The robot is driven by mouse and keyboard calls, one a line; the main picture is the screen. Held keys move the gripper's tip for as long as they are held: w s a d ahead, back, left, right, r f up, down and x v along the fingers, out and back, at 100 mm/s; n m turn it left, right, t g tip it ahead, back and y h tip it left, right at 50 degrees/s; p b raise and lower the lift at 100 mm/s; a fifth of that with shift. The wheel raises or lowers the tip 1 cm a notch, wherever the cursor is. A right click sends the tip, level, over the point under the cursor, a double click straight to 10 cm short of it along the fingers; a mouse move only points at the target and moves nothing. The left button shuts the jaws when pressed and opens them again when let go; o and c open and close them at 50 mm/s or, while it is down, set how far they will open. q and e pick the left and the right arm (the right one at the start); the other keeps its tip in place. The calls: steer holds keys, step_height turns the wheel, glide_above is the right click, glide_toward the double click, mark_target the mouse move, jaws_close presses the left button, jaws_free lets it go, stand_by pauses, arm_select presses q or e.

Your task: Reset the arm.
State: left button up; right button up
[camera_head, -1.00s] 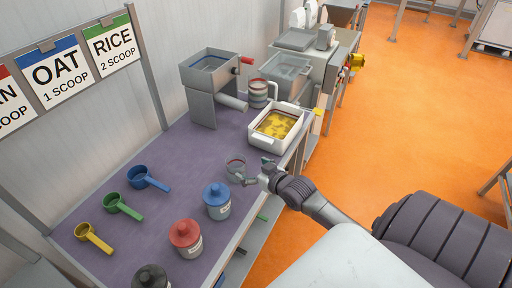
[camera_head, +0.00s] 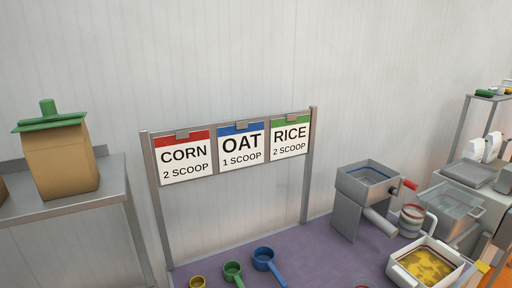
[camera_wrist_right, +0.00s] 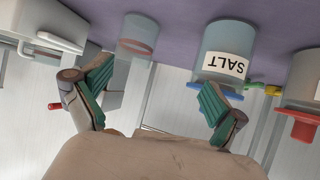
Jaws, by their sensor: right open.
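My right gripper (camera_wrist_right: 155,76) shows in the right wrist view, with its two teal-padded fingers spread wide and nothing between them. That view is upside down. Beyond the fingers stand a clear cup (camera_wrist_right: 138,35) with a reddish band and a blue-lidded jar labelled SALT (camera_wrist_right: 222,52). A red-lidded jar (camera_wrist_right: 305,82) is at the right edge. Neither gripper is in the head view, and my left gripper is in no view.
In the head view a purple-topped table (camera_head: 315,245) holds scoops, a grey hopper (camera_head: 366,185) and a white tray of yellow contents (camera_head: 400,276). A sign rack (camera_head: 150,180) stands behind. A shelf (camera_head: 95,205) at left carries a paper bag (camera_head: 65,160).

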steer(key=s+a+n+g, duration=0.1)
steer(key=s+a+g, duration=0.3)
steer(key=s+a, duration=0.45)
steer(key=s+a+g, duration=0.4)
steer(key=s+a, duration=0.1)
steer(key=s, duration=0.7)
step_height(320, 180, down, 30)
steer(key=s+g+b, duration=0.2)
steer(key=s, duration=0.1)
steer(key=s+d+f+b, duration=0.1)
steer(key=s+d+f, duration=0.2)
steer(key=s+f, duration=1.2)
steer(key=shift+s+d+f+n+g+b, duration=0.15)
steer(key=shift+s+f+n+g+b, duration=0.05)
steer(key=shift+f+n+g+b, duration=0.2)
